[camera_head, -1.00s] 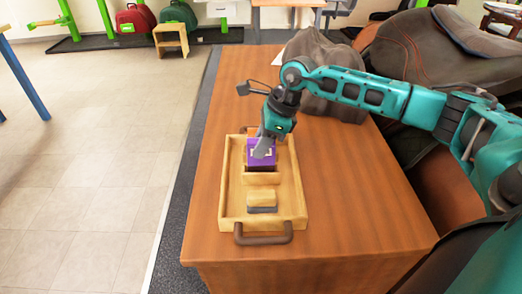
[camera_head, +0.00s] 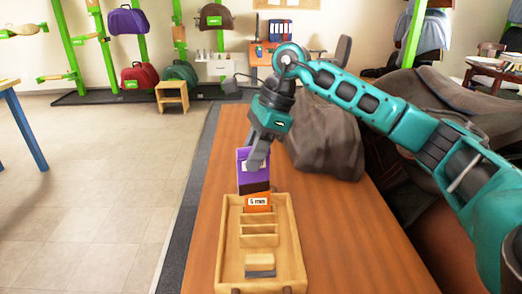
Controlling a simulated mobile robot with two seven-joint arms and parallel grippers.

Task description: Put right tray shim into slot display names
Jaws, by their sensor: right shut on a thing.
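My right gripper (camera_head: 258,158) is shut on a purple shim (camera_head: 246,176) with a dark lower band. It holds the shim upright, above the back end of the wooden tray (camera_head: 226,240). An orange shim (camera_head: 258,209) with a white label, which seems to read 5 mm, stands at the back of the tray, just below the purple one. The tray's slots between wooden dividers (camera_head: 259,239) in front of the orange shim look empty. The purple shim's own label is mostly covered by the gripper finger. My left gripper is not in view.
A small block with a tan top and grey base (camera_head: 260,264) lies in the tray's front part. A brown saddle-like form (camera_head: 325,140) stands on the table (camera_head: 350,240), right of my gripper. The table right of the tray is clear.

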